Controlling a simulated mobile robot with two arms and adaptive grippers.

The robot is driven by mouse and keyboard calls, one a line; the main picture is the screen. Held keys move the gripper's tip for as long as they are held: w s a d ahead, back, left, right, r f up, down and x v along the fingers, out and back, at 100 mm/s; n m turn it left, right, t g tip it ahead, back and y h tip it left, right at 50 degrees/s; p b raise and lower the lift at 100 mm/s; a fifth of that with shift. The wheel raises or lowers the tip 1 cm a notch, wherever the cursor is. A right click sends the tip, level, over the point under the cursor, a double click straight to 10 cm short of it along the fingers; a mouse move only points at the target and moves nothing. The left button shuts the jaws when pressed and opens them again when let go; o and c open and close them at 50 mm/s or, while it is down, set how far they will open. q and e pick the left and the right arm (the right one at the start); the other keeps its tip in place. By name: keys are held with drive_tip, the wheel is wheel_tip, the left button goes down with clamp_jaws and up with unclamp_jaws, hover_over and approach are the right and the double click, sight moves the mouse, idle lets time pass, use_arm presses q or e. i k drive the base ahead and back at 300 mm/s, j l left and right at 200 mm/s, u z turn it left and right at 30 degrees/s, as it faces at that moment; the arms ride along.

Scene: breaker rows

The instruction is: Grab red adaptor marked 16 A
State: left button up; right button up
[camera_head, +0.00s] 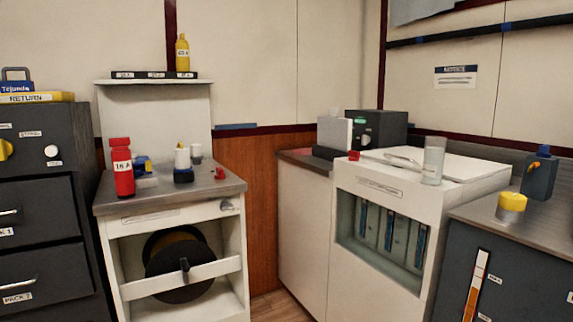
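The red adaptor marked 16 A (122,168) stands upright at the left front corner of the metal-topped white cabinet, its white label facing me. A small red piece (220,173) lies at the right side of the same top. Another small red piece (354,156) is on the white unit to the right. Neither small piece shows a readable mark. Neither of my grippers shows in the head view.
A yellow adaptor (182,53) stands on the shelf above. Dark drawers (40,215) stand close on the left. Floor (280,306) shows between the units.

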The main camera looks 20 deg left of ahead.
sight(122, 160)
drive_tip(key=u, duration=1.4)
